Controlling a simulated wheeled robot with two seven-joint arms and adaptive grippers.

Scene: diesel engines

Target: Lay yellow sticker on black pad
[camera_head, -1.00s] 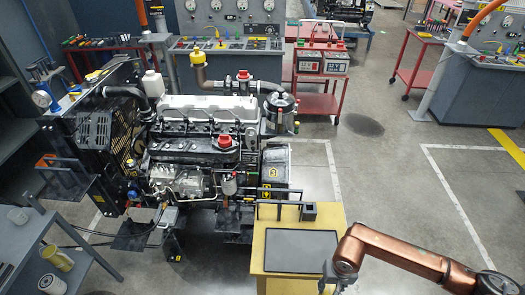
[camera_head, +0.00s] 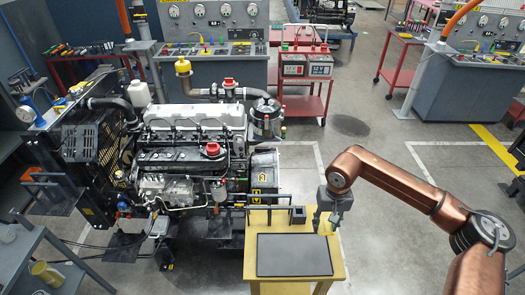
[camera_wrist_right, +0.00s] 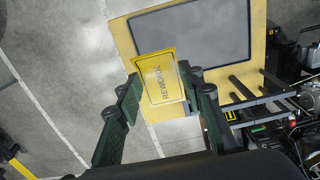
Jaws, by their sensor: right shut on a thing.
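The yellow sticker (camera_wrist_right: 160,72) is a small rectangle marked REWORK. My right gripper (camera_wrist_right: 158,90) is shut on it, one finger at each side edge. In the head view the right gripper (camera_head: 326,217) hangs over the right back part of the yellow table, and a bit of the sticker (camera_head: 326,229) shows beneath it. The black pad (camera_head: 294,256) lies flat on the yellow table (camera_head: 256,222), to the front left of the gripper. In the wrist view the pad (camera_wrist_right: 195,36) is beyond the sticker. My left gripper is not in view.
The diesel engine (camera_head: 190,150) stands behind and left. The pad's top is clear; open floor lies to the right.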

